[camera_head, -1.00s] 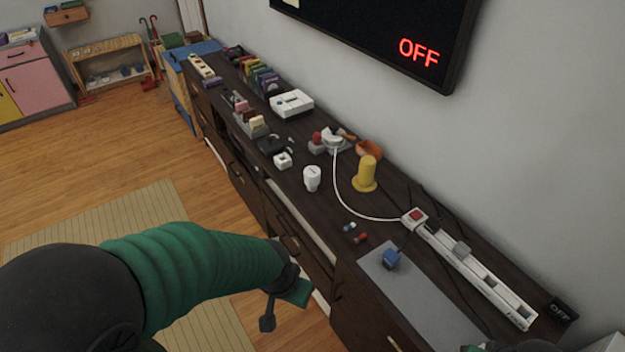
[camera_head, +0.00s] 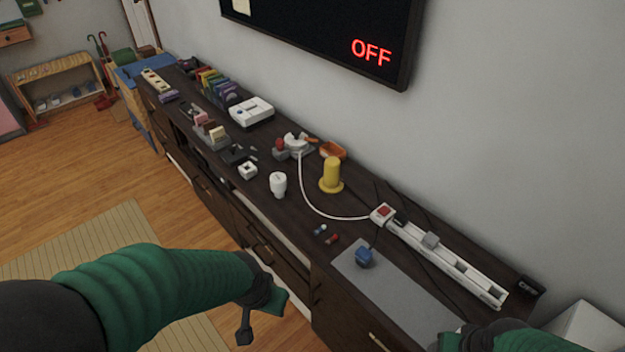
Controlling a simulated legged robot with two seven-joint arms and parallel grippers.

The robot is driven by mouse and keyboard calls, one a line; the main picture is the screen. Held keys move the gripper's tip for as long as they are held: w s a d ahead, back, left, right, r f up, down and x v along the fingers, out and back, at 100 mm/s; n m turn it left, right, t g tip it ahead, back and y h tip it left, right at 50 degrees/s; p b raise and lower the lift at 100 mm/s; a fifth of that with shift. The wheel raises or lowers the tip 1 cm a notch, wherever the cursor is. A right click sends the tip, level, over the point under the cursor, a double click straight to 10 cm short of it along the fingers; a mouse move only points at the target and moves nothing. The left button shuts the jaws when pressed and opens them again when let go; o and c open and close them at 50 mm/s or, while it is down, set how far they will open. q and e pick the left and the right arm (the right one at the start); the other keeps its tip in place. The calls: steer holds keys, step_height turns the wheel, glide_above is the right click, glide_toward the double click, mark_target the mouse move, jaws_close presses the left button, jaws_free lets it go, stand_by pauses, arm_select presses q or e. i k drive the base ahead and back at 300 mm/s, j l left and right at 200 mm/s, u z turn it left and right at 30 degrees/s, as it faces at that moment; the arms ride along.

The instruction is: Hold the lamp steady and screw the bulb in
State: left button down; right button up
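A yellow upright post on a round base (camera_head: 331,176), which looks like the lamp, stands on the dark cabinet top. A white bulb-like piece (camera_head: 278,185) stands upright to its left, apart from it. My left gripper (camera_head: 262,322) is open and empty, in front of the cabinet and below its top, well short of both. My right gripper (camera_head: 447,343) is at the bottom edge, near the cabinet's front right. It is mostly cut off, so its opening is hidden.
A white power strip (camera_head: 445,258) lies right of the lamp, with a white cord looping around the lamp. A blue plug (camera_head: 364,257) rests on a grey mat (camera_head: 400,290). Two small coloured pieces (camera_head: 326,235) lie nearby. Several small items crowd the far left. A wall screen (camera_head: 330,35) reads OFF.

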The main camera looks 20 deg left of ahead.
mark_target(330, 182)
steer(key=j+z, duration=0.2)
steer(key=z, duration=0.25)
steer(key=i+j+z, duration=0.1)
steer(key=z, duration=0.35)
steer(key=j+z, duration=0.15)
steer(key=j, duration=0.4)
steer(key=j+z, duration=0.1)
steer(key=j, duration=0.45)
steer(key=k+j+z, duration=0.15)
steer(key=j, duration=0.4)
steer(key=j+z, duration=0.15)
steer(key=j, duration=0.4)
steer(key=k+j+z, duration=0.15)
steer(key=j, duration=0.8)
steer(key=k+j, duration=0.15)
steer(key=j, duration=0.2)
steer(key=i, duration=0.45)
